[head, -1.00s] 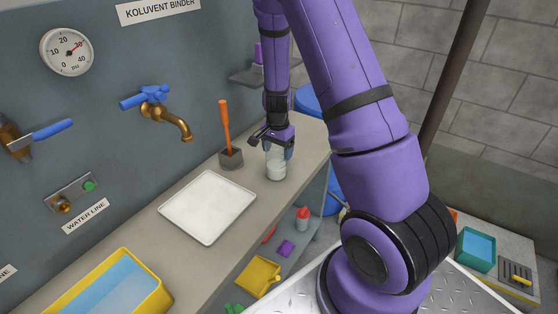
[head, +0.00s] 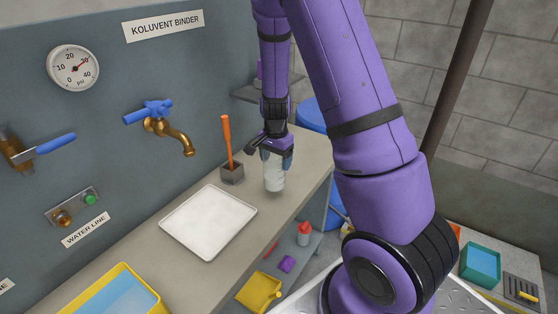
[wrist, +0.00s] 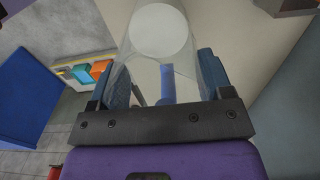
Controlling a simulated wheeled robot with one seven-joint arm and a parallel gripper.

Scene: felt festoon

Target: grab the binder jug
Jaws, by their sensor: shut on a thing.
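The binder jug (head: 274,176) is a small pale, see-through vessel near the right end of the grey counter (head: 300,160). My gripper (head: 272,152) is shut on its upper part from above, one finger on each side. The jug leans slightly in the head view. I cannot tell surely whether its base is clear of the counter. In the wrist view, the clear jug (wrist: 157,32) sits between the blue finger pads, with a round white surface showing in it.
A white tray (head: 208,222) lies on the counter to the left. A grey block with an orange-handled tool (head: 227,140) stands close to the jug's left. A brass tap with a blue handle (head: 160,125) juts from the wall. A yellow basin (head: 120,290) stands at the front left.

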